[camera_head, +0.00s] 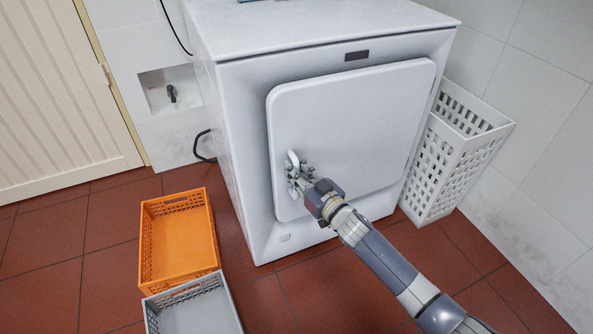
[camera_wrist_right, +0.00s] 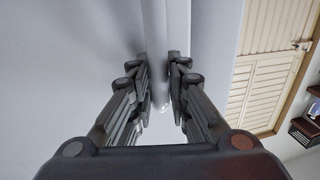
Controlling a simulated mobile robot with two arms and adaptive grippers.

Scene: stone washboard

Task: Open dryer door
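The white dryer (camera_head: 232,150) stands against the wall, and its square door (camera_head: 360,120) looks closed. A small white handle (camera_head: 293,160) sits near the left edge of the door. My right gripper (camera_head: 297,174) is at this handle. In the right wrist view, the fingers of my right gripper (camera_wrist_right: 159,65) lie close on both sides of the pale upright handle (camera_wrist_right: 158,90) and look shut on it. My left gripper is not in view.
An orange crate (camera_head: 210,235) and a grey crate (camera_head: 150,312) sit on the red tiles left of the dryer. A white perforated basket (camera_head: 440,180) stands right of it. A cream slatted door (camera_head: 60,110) is at the far left. Floor is clear in front.

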